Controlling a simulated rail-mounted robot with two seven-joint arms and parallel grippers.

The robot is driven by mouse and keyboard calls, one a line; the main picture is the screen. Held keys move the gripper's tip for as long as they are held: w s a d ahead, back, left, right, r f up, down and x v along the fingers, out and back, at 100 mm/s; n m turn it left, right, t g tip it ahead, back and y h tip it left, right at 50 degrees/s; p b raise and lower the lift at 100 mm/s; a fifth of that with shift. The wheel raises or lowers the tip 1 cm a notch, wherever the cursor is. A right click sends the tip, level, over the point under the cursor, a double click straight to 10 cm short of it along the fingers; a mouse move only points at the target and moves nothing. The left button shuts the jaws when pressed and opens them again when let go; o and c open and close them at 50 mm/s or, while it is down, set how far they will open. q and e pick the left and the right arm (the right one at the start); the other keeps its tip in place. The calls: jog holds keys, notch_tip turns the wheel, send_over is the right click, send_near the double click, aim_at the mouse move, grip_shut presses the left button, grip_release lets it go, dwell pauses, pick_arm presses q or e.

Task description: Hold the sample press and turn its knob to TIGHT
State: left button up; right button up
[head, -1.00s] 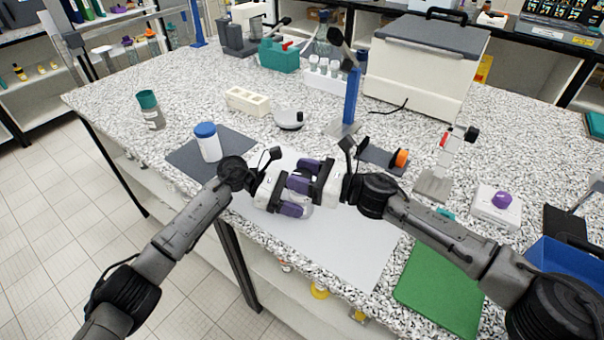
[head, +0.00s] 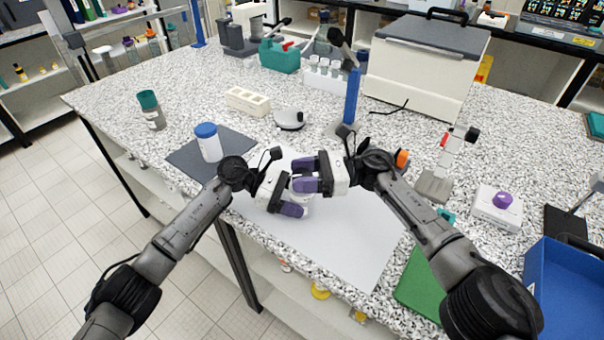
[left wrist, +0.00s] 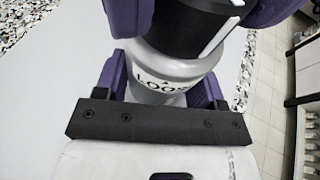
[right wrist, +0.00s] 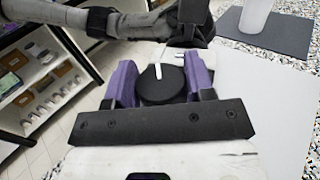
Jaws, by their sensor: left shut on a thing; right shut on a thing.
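The sample press has a pale grey round body (left wrist: 165,88) with a black knob (right wrist: 160,84) on its end. My left gripper (head: 297,197) is shut around the body, with a purple finger on each side. Lettering reading "LOOS" shows on the body in the left wrist view; no TIGHT mark is visible. My right gripper (head: 301,175) is shut on the knob from the opposite side. The knob's white line points up and slightly left in the right wrist view. In the left wrist view it lies right of the lettering. The grippers mostly hide the press in the head view.
A white sheet (head: 345,240) lies under the grippers. A blue-capped jar (head: 208,143) stands on a dark mat (head: 185,160) to the left. A blue-post stand (head: 350,97), a purple-knobbed device (head: 500,202), a green mat (head: 418,283) and a blue bin (head: 560,300) are around.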

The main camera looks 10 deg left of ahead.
dwell(0.3)
jog(key=o, duration=0.9)
jog(key=shift+d, duration=0.1)
jog(key=v, duration=1.1)
jog(key=shift+w+d, duration=0.2)
jog(key=shift+d, duration=0.15)
